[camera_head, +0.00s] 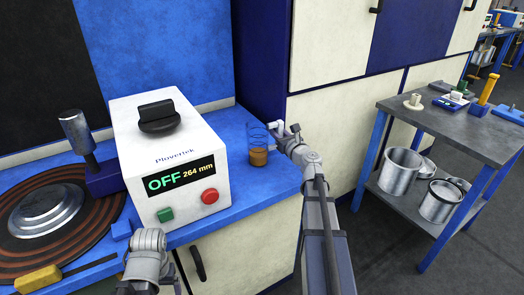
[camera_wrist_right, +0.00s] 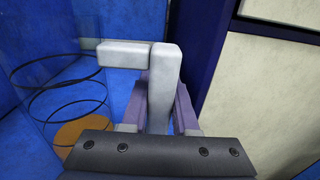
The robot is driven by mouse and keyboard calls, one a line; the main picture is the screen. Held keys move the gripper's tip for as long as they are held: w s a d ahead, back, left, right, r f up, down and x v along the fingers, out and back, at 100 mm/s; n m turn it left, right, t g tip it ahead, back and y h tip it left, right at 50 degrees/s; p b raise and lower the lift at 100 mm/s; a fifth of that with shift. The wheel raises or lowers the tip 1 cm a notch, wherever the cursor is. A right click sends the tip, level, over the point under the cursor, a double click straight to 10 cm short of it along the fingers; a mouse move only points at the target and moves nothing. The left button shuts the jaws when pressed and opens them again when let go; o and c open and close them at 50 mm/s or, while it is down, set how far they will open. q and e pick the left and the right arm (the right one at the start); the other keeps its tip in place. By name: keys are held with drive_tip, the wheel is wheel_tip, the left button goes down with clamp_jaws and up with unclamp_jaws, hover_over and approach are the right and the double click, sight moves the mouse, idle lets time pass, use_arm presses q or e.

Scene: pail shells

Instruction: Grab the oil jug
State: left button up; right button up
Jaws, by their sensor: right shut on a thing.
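The oil jug (camera_head: 258,156) is a clear bluish vessel with amber oil in its lower part. In the head view it is upright at the right end of the blue bench, right of the white machine. I cannot tell whether its base touches the bench. Its pale angular handle (camera_wrist_right: 164,82) is on its right side. My right gripper (camera_head: 287,136) is shut on this handle; in the right wrist view the handle stands between the purple fingers, with the jug's dark rings and oil (camera_wrist_right: 82,132) at left. Part of my left arm shows at bottom left, but its fingers are not visible.
The white machine (camera_head: 170,150) reads OFF 264 mm and stands close left of the jug. A round turntable plate (camera_head: 45,212) lies farther left. Cream and blue cabinets (camera_head: 335,40) rise behind. A grey cart (camera_head: 455,128) with metal pails (camera_head: 400,172) is at right.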

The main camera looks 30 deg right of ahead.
clamp_jaws()
idle(0.8)
